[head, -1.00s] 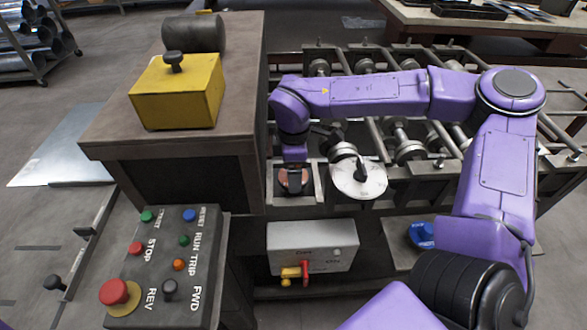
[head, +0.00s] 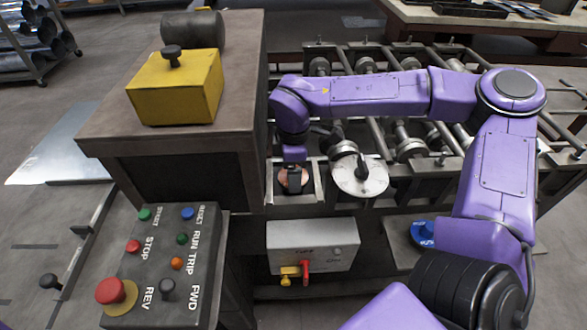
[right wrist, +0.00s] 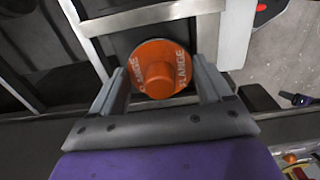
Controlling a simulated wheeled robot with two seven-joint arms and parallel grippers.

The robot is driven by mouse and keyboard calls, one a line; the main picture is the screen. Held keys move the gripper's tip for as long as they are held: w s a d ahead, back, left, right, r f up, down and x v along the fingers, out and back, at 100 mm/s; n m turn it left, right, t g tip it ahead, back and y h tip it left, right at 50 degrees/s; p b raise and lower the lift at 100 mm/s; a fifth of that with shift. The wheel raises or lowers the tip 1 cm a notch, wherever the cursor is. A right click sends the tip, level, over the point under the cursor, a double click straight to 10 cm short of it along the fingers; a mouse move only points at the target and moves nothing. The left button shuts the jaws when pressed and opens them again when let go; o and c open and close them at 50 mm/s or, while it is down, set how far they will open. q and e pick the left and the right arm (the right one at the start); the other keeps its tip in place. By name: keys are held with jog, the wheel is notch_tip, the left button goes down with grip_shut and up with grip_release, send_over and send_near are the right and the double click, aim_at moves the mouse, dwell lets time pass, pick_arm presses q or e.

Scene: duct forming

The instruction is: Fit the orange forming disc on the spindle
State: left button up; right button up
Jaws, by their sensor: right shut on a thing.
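In the head view my right gripper (head: 294,178) is small and dark and covers most of the disc (head: 283,178), which sits at a square bay in the machine, left of a round grey dial plate. I cannot make out the spindle; whether the disc touches it is hidden. My left gripper is not in view.
The round dial plate (head: 352,186) with a black handle stands close right of my gripper. The brown cabinet (head: 250,95) with a yellow box (head: 175,90) is close on the left. A grey switch box (head: 312,245), a control panel (head: 165,262) and a blue part (head: 422,234) are below.

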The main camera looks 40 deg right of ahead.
jog(key=shift+f, duration=0.15)
jog(key=o, duration=1.4)
jog(key=shift+c, duration=0.2)
notch_tip(320, 180, up, 9)
jog(key=p, duration=0.6)
